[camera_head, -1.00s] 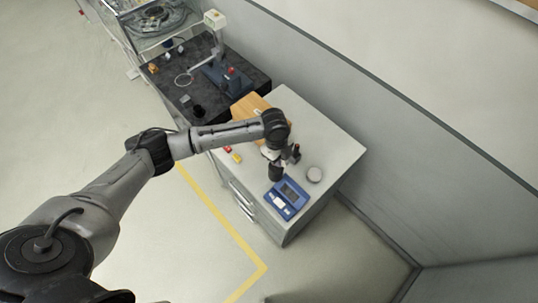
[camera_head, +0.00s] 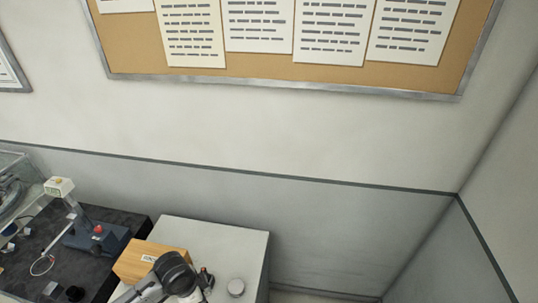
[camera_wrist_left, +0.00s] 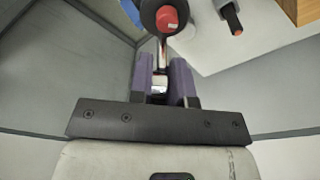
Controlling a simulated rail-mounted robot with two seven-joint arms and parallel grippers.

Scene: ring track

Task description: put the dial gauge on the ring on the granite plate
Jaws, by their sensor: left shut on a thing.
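My left gripper (camera_wrist_left: 162,82) is shut on a bright metal stem below a dark round body with a red cap, seemingly the dial gauge (camera_wrist_left: 165,19). The gauge's face is not readable. In the head view my left arm reaches over the pale cabinet top, and the bottom edge hides most of the gripper. The granite plate (camera_head: 122,224) is the dark slab at lower left. A thin pale ring (camera_head: 41,266) shows on it, well to the left of my left arm. My right gripper is not in view.
A stand with a blue base (camera_head: 88,238) and red knob is on the granite plate. A black tool with an orange tip (camera_wrist_left: 231,19) shows in the wrist view. Walls close the back and right.

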